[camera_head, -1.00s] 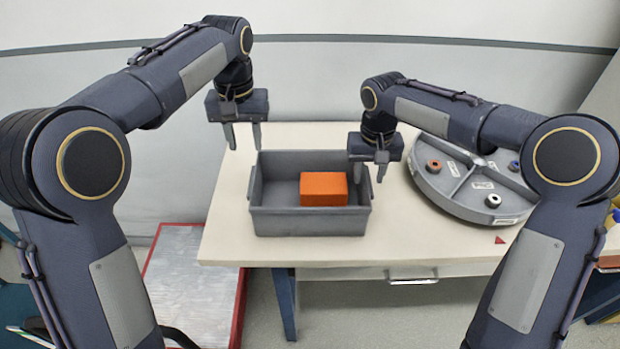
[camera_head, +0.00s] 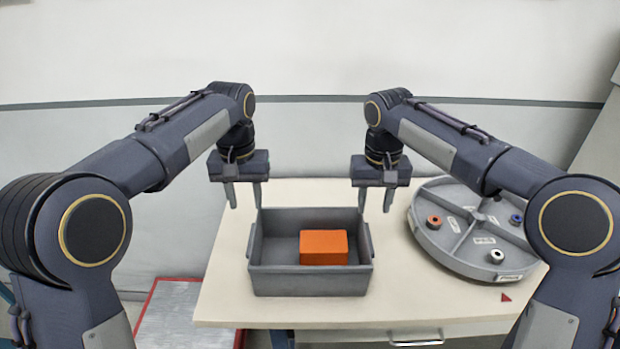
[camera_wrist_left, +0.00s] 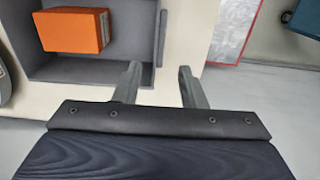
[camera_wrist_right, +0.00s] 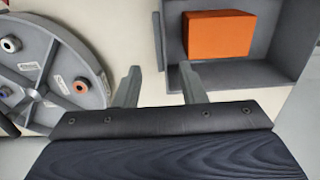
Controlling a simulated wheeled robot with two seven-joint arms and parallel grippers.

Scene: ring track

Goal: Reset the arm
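My left gripper (camera_head: 244,196) hangs pointing down just left of the grey bin, above the table's left edge. Its two fingers are apart with nothing between them, as the left wrist view (camera_wrist_left: 158,85) also shows. My right gripper (camera_head: 375,200) hangs pointing down by the bin's right wall. Its fingers are apart and empty, as the right wrist view (camera_wrist_right: 160,84) also shows. The two arms stand in roughly mirrored poses. An orange block (camera_head: 323,247) lies inside the grey bin (camera_head: 310,283), and neither gripper touches it.
A round grey divided tray (camera_head: 467,259) with several small ring-like parts stands right of the bin on the cream table (camera_head: 430,300). A small red triangle (camera_head: 506,297) lies near the front edge. A red-edged platform (camera_head: 185,318) is on the floor at left.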

